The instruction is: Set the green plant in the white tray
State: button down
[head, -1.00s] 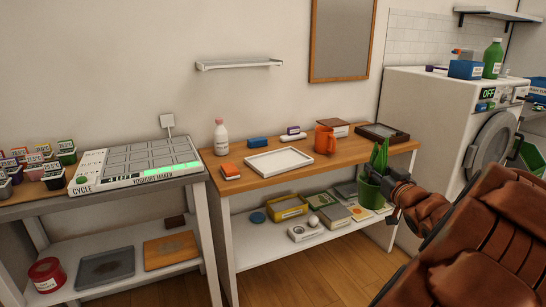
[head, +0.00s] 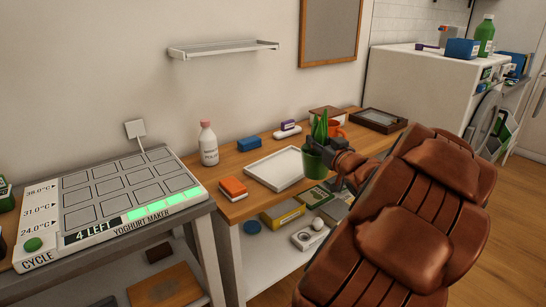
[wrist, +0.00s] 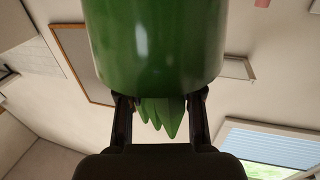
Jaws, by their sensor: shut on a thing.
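The green plant (head: 319,128) stands upright in a green pot (head: 314,163). My gripper (head: 328,150) is shut on the pot and holds it at the front edge of the wooden table, just right of the white tray. In the wrist view the pot (wrist: 155,45) fills the upper middle between my fingers, with leaf tips (wrist: 162,114) below it. The white tray (head: 262,178) lies flat on the table and looks empty. Its right end is close to the pot in the picture, and the pot hides a little of that side.
An orange mug (head: 335,128) is behind the plant. A dark brown tray (head: 379,120) lies at the table's right end.

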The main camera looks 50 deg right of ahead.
aim_at(303, 152)
jog(key=w+d+f+b, duration=0.1)
jog(key=w+d+f, duration=0.1)
jog(key=w, duration=0.5)
jog(key=w+d+f+b, duration=0.1)
jog(key=w+d+f, duration=0.2)
jog(key=w, duration=0.5)
jog(key=shift+d, duration=0.25)
jog(key=c, duration=0.8)
grip_release()
jog(key=shift+f, duration=0.1)
jog(key=shift+o, duration=0.2)
jog(key=v, duration=1.2)
jog(key=shift+s, duration=0.1)
